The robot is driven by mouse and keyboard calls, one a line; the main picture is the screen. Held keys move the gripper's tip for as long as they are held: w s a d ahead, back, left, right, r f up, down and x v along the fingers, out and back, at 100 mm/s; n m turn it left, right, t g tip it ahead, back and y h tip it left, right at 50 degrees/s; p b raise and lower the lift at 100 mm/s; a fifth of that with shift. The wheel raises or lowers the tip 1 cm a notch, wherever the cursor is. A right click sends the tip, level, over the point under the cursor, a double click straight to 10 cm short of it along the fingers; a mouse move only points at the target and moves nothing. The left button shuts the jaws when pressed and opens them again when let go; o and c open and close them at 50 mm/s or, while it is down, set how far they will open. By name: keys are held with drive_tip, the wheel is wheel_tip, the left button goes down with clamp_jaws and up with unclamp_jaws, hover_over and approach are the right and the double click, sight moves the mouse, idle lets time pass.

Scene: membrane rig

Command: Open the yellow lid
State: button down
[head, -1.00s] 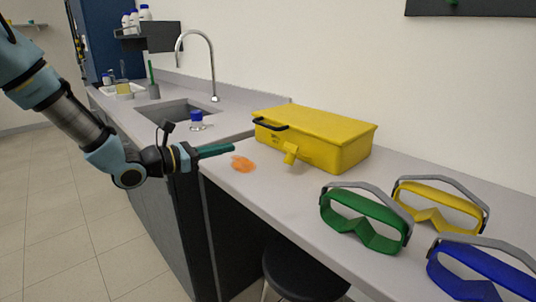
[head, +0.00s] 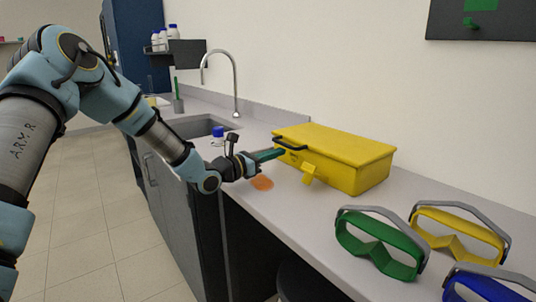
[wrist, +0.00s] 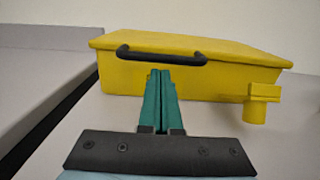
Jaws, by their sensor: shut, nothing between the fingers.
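The yellow lid (head: 335,140) tops a yellow box (head: 345,177) on the grey counter and lies closed. A black handle (head: 290,145) sits on the lid's front edge, towards its left end; it also shows in the wrist view (wrist: 162,55). A yellow latch-like piece (head: 310,174) sticks out at the box's front; the wrist view shows it at the right (wrist: 262,100). My gripper (head: 281,152) has green fingers, shut and empty, pointing at the handle. In the wrist view its fingertips (wrist: 160,73) appear just below the handle; I cannot tell whether they touch it.
Green goggles (head: 380,243), yellow goggles (head: 460,235) and blue goggles (head: 488,285) lie on the counter at the right. An orange stain (head: 262,183) is below my gripper. A wall is behind the box.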

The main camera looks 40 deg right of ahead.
drive_tip(key=shift+d+r, duration=0.1)
drive_tip(key=shift+r, duration=0.05)
wheel_tip(320, 180, up, 2)
drive_tip(key=shift+y+p, duration=0.4)
drive_tip(key=shift+p, duration=0.6)
drive_tip(key=d+r+y+p, duration=0.1)
drive_tip(key=d+r+p, duration=0.3)
drive_tip(key=r, duration=0.7)
drive_tip(key=d+r+y+p, duration=0.1)
drive_tip(key=d+r+p, duration=0.4)
drive_tip(key=d+r, duration=0.4)
drive_tip(key=shift+s+r+p, duration=0.3)
drive_tip(key=shift+s+r, duration=0.1)
drive_tip(key=shift+r, duration=0.65)
